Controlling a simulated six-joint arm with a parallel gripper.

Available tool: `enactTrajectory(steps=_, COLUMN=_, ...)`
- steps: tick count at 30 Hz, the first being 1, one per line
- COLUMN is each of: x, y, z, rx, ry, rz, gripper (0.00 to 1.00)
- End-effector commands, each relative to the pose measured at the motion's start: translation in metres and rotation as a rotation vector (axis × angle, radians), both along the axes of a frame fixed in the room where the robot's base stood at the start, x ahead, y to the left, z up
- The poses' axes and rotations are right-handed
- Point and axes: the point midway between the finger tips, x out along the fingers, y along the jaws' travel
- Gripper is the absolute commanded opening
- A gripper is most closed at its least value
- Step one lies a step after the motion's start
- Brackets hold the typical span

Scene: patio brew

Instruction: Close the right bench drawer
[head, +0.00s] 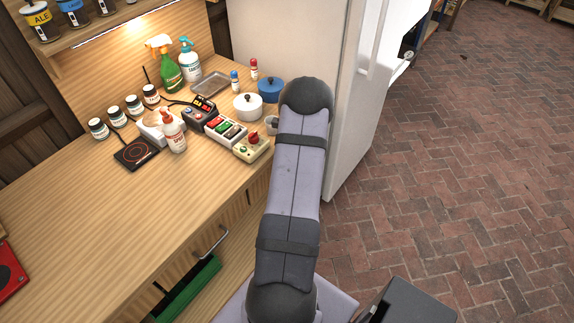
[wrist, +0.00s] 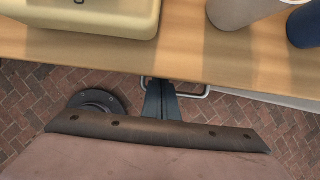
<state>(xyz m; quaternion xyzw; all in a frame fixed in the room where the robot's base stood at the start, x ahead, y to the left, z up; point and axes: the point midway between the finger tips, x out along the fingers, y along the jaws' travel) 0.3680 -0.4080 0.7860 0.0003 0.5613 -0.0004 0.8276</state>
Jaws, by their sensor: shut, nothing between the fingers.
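My gripper (wrist: 160,100) shows in the wrist view with its dark fingers shut and empty. The fingertips are at the bench's front edge, over the left part of a metal drawer handle (wrist: 192,93); I cannot tell whether they touch it. The handle juts a little past the edge. No drawer inside shows there, so the right drawer looks shut or nearly so; its front is hidden under the bench top (wrist: 185,55). In the head view my arm hides the gripper and this drawer. Another bench handle (head: 212,242) shows left of my arm.
A cream box with a red knob (head: 252,146) stands near the bench edge, and also shows in the wrist view (wrist: 90,14). A white pot (head: 247,106) and a blue pot (head: 271,89) stand behind it. A white fridge (head: 350,150) stands right of the bench. Brick floor (head: 470,170) is open.

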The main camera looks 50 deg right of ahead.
Motion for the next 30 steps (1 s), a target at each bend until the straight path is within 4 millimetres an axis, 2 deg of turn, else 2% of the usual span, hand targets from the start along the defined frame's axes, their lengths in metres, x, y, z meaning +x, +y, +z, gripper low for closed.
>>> enactTrajectory(steps=3, x=0.006, y=0.0, z=0.002, rx=0.0, ry=-0.007, rz=0.001, gripper=0.0)
enactTrajectory(steps=17, x=0.007, y=0.0, z=0.009, rx=-0.003, ry=-0.011, rz=0.003, gripper=0.0)
enactTrajectory(steps=23, x=0.0, y=-0.002, z=0.03, rx=-0.007, ry=-0.013, rz=0.003, gripper=0.0)
enactTrajectory(steps=30, x=-0.017, y=-0.001, z=0.061, rx=-0.004, ry=-0.009, rz=-0.001, gripper=0.0)
